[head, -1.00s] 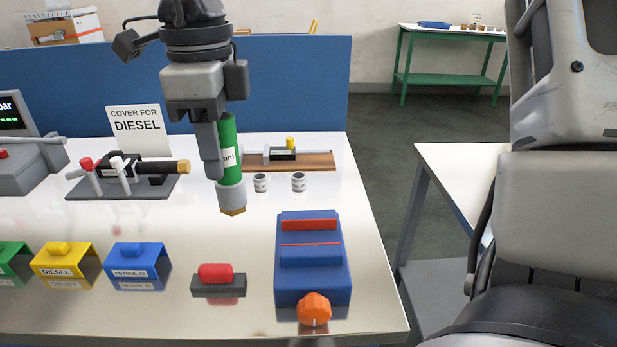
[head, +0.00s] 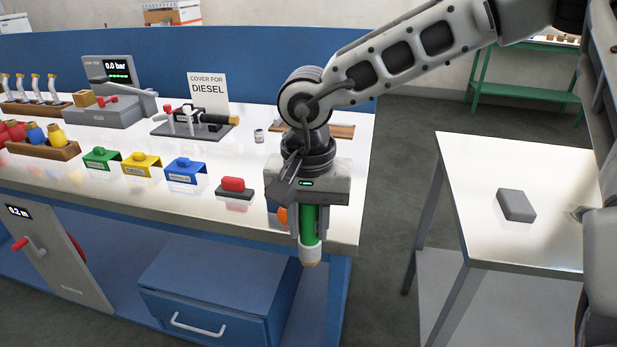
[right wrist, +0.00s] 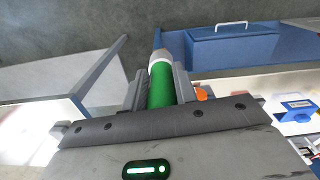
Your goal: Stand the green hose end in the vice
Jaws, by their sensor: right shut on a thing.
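My right gripper (head: 309,228) is shut on the green hose end (head: 308,222), which hangs near upright with its pale collar and brass-coloured tip pointing down. In the right wrist view the green hose (right wrist: 161,88) lies between the two fingers (right wrist: 160,90), its tip clear of anything. The vice (head: 272,214) is blue with an orange knob (head: 282,215). It is almost wholly hidden behind my right gripper in the head view. In the right wrist view the knob (right wrist: 201,94) shows just beside a finger. My left gripper is not in view.
A red-topped block (head: 233,187) and blue, yellow and green covers (head: 184,170) stand left of my gripper. The bench's front edge (head: 200,213) runs below them, above a blue drawer (head: 205,310). A side table (head: 470,190) at right holds a grey block (head: 515,205).

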